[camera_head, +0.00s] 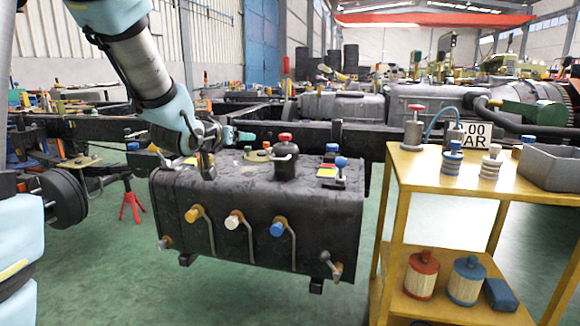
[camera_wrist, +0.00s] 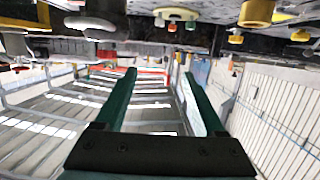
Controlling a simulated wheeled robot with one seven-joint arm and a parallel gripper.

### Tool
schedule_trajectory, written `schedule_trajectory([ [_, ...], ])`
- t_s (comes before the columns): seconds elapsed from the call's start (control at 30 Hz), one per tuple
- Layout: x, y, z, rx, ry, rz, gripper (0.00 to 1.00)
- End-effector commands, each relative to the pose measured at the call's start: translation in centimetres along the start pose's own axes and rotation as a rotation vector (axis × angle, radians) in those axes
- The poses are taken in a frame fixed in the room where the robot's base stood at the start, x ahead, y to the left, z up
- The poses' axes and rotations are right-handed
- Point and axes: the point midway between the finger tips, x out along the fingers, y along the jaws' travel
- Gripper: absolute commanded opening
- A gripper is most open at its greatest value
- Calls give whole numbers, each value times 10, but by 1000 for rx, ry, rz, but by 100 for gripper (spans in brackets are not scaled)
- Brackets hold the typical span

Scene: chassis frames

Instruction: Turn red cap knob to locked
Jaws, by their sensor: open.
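A red cap knob (camera_head: 285,137) sits on top of a black cylindrical neck on the dark tank (camera_head: 255,190). My gripper (camera_head: 238,135) is above the tank's top, left of the red cap and apart from it, with its fingers pointing right. In the wrist view my gripper (camera_wrist: 158,75) is open, with two green fingers apart and nothing between them. That view looks upside down, with the tank's fittings along its upper edge. A small red part (camera_wrist: 172,27) shows beyond the fingertips there; I cannot tell whether it is the same cap.
A blue knob (camera_head: 341,162) stands on the tank's right end. A low round green fitting (camera_head: 257,156) is below my gripper. Yellow, white and blue capped handles line the tank's front. A yellow cart (camera_head: 398,185) with bottles stands at the right. Green floor is open in front.

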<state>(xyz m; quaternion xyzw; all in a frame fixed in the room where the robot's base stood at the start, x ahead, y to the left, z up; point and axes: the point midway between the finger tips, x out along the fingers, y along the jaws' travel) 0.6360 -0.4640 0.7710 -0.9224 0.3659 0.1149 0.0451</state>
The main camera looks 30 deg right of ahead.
Motion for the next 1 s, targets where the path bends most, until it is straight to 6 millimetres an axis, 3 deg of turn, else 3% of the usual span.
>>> schedule_trajectory([
  [0.03, 13, 16, 19, 9, 45, 40, 72],
  [0.2, 30, 57, 20, 24, 176, 153, 72],
  [0.3, 33, 72, 18, 26, 221, 194, 72],
  [0.57, 44, 84, 11, 29, 249, 220, 72],
  [1.0, 116, 100, -6, 29, 248, 218, 72],
])
